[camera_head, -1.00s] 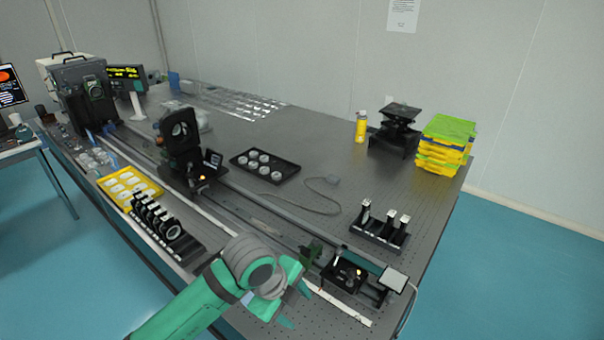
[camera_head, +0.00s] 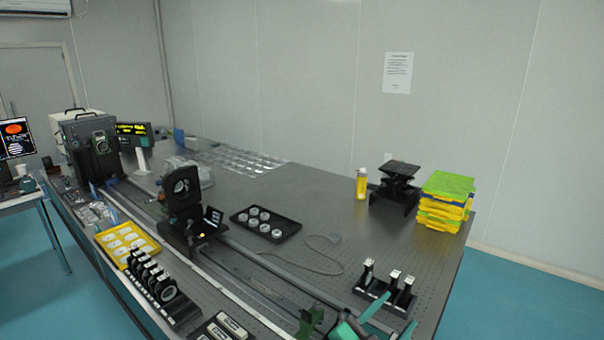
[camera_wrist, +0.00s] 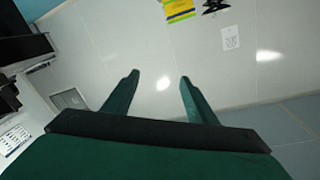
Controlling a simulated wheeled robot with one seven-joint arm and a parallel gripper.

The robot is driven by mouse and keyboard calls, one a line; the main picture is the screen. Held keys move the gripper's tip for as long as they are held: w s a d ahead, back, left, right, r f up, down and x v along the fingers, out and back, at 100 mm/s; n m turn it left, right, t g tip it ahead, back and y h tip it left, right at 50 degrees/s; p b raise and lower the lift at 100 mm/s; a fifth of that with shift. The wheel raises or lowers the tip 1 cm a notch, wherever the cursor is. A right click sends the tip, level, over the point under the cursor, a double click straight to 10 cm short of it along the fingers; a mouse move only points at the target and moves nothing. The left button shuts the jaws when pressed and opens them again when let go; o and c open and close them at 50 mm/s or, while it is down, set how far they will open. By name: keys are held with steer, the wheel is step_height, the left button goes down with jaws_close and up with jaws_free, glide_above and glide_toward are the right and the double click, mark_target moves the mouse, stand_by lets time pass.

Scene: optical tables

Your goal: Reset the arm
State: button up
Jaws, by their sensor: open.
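My green gripper (camera_head: 391,316) shows at the bottom edge of the head view, with its two fingers apart and nothing seen between them. It is in front of the black stand with three optics (camera_head: 385,287) at the near right of the table; whether it touches anything there I cannot tell. Most of my arm is out of the frame. In the wrist view the gripper (camera_wrist: 160,77) has its fingers spread and empty, facing the pale wall, with the room appearing tilted.
The grey optical table (camera_head: 320,195) holds a black tray of white round parts (camera_head: 265,223), a tall black mount (camera_head: 185,205), a lens rack (camera_head: 155,282), a yellow tray (camera_head: 127,243), a yellow bottle (camera_head: 361,184) and stacked trays (camera_head: 446,200).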

steer(key=s+a+f+n+t+y, duration=0.2)
steer(key=s+a+f+n+y, duration=0.3)
steer(key=s+f+n, duration=0.35)
steer(key=s+a+f+n+t+y, duration=0.3)
steer(key=s+a+f+n+y, duration=0.25)
steer(key=s+f+n, duration=0.35)
steer(key=s+a+f+m+g+y, duration=0.1)
steer(key=s+a, duration=0.3)
steer(key=s, duration=0.6)
steer(key=s+a+f+m+g+y, duration=0.1)
steer(key=s+a+f, duration=0.3)
steer(key=s, duration=0.6)
steer(key=shift+s+a+m, duration=0.3)
steer(key=shift+a+m, duration=0.25)
steer(key=shift+a, duration=0.1)
steer(key=c, duration=0.4)
steer(key=shift+c, duration=0.7)
